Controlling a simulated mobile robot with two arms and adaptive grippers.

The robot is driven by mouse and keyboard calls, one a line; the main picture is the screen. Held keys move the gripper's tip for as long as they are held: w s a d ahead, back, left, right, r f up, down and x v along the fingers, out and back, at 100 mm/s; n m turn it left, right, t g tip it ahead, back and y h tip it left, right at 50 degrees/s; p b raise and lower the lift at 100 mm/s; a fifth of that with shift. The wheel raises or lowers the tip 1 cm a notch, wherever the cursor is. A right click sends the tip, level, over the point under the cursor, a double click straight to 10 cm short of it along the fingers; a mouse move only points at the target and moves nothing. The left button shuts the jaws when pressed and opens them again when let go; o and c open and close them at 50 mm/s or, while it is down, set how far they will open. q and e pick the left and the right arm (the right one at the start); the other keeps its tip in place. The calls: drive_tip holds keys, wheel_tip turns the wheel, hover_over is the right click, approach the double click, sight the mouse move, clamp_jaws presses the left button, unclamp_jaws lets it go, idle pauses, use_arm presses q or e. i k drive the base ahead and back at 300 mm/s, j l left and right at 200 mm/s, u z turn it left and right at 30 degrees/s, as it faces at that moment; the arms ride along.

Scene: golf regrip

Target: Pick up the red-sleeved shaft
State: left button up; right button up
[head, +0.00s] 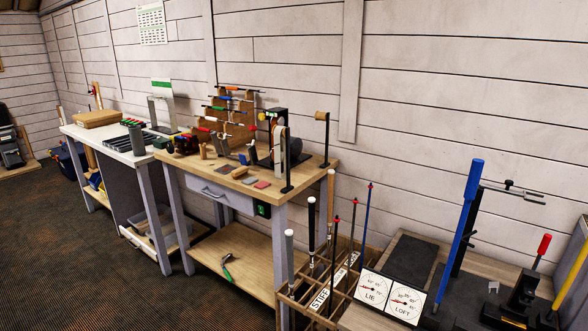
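A stepped wooden rack (236,104) stands on the middle workbench and holds several thin shafts lying across it with coloured sleeves. A shaft with a red sleeve (204,129) lies low on the rack, its sleeve at the left end. Upright thin shafts with small red tips (370,186) also stand in the wooden divided crate (290,299) at the front. I cannot tell for certain which one is the red-sleeved shaft. Neither of my grippers shows.
The middle workbench (318,166) also carries a dark machine with a belt (280,142), a black post and small blocks. A white-topped bench (92,134) stands to the left. A low bench at right has dial gauges labelled LIE and LOFT (389,297). The carpet at left is clear.

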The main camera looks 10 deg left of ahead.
sight(200, 129)
drive_tip(key=i+j+u, duration=0.15)
drive_tip(key=i+u, duration=0.95)
drive_tip(key=i+z, duration=0.15)
drive_tip(key=i, duration=0.35)
drive_tip(key=i+j+z, duration=0.2)
drive_tip(key=i, duration=0.3)
drive_tip(key=i+j+z, duration=0.15)
drive_tip(key=i, duration=0.35)
